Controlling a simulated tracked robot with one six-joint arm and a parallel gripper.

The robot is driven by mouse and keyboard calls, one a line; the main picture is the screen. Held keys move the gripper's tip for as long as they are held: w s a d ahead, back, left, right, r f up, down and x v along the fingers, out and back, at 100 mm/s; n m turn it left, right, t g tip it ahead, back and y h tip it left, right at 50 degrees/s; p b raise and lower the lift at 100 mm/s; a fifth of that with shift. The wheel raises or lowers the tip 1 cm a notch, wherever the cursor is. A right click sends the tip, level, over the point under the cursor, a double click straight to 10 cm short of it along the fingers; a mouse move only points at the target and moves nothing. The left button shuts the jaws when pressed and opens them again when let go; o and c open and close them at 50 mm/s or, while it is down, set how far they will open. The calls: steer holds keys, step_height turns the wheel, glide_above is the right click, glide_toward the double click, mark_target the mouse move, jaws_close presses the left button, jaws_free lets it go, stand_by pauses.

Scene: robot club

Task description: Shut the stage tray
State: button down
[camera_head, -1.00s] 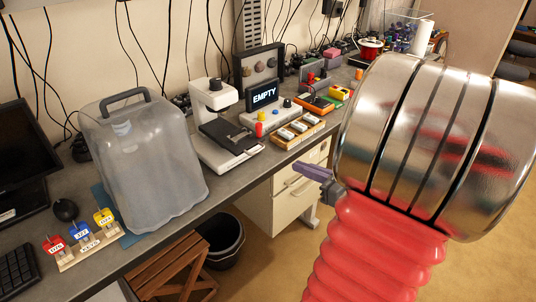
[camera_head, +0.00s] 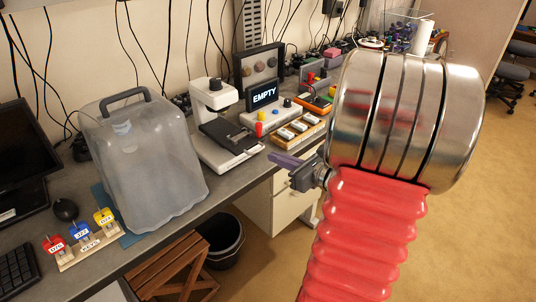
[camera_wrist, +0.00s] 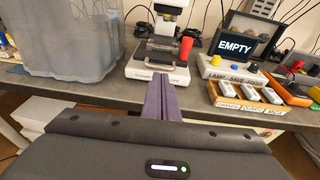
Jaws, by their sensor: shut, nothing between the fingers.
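The stage tray (camera_head: 226,136) is a dark flat plate on a white instrument (camera_head: 237,157) with an upright white head, on the bench. It reaches forward over the white base, clear of the head. In the wrist view the tray (camera_wrist: 160,52) lies straight ahead, beyond my fingertips. My gripper (camera_head: 272,157) has purple fingers, shut together and empty. It is in front of the bench edge, right of the instrument and apart from the tray. In the wrist view my gripper (camera_wrist: 161,77) points at the front of the white base, which its tips partly cover.
A large translucent cover (camera_head: 145,160) stands left. Free air lies before the bench.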

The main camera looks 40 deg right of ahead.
steer(key=shift+x, duration=2.3)
